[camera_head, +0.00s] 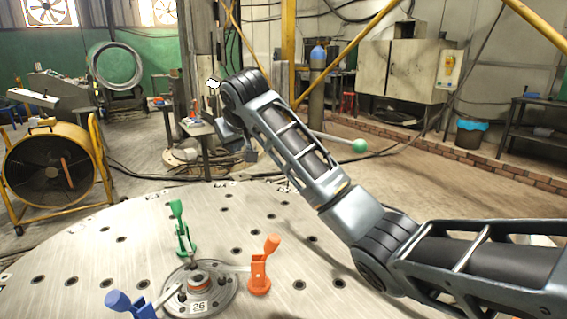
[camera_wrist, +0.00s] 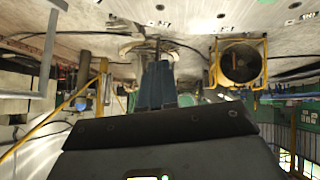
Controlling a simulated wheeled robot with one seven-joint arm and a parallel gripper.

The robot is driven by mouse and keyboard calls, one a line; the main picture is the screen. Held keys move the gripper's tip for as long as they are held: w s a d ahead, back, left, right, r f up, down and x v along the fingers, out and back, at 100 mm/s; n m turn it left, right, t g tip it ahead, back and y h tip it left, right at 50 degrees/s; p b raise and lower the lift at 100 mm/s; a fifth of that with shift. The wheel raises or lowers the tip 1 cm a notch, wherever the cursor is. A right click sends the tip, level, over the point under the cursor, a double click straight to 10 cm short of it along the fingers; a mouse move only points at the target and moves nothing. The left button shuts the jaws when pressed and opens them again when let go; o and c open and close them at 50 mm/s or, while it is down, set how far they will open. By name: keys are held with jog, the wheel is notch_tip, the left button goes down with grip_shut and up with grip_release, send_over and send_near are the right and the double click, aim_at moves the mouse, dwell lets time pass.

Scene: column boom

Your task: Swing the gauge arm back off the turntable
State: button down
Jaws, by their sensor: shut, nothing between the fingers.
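A thin pale rod with a green ball (camera_head: 360,146) at its end comes out to the right from behind my arm; I take it for the gauge arm. In the picture the ball lies beyond the turntable's far edge; its other end is hidden. The turntable (camera_head: 140,215) is a wide round metal plate with holes, and also fills the top of the wrist view (camera_wrist: 190,18). My gripper (camera_head: 250,156) points down near the far edge of the turntable, left of the ball. It is shut and empty; its fingers also show in the wrist view (camera_wrist: 157,85).
A round fixture (camera_head: 198,292) on the turntable carries a green clamp (camera_head: 181,228), an orange clamp (camera_head: 262,265) and a blue clamp (camera_head: 130,303). A yellow fan (camera_head: 48,165) stands at left. A grey column (camera_head: 196,50) and a small table (camera_head: 200,128) stand behind the turntable.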

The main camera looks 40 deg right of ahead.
jog(key=s+d+f+g+h+p, duration=0.1)
jog(key=s+d+g+h, duration=0.1)
jog(key=s, duration=0.5)
jog(key=shift+s+d+f+g, duration=0.2)
jog(key=shift+d+g, duration=0.7)
jog(key=w+d+f, duration=0.3)
jog(key=d+f, duration=0.5)
jog(key=shift+w+d, duration=0.2)
jog(key=shift+d, duration=0.2)
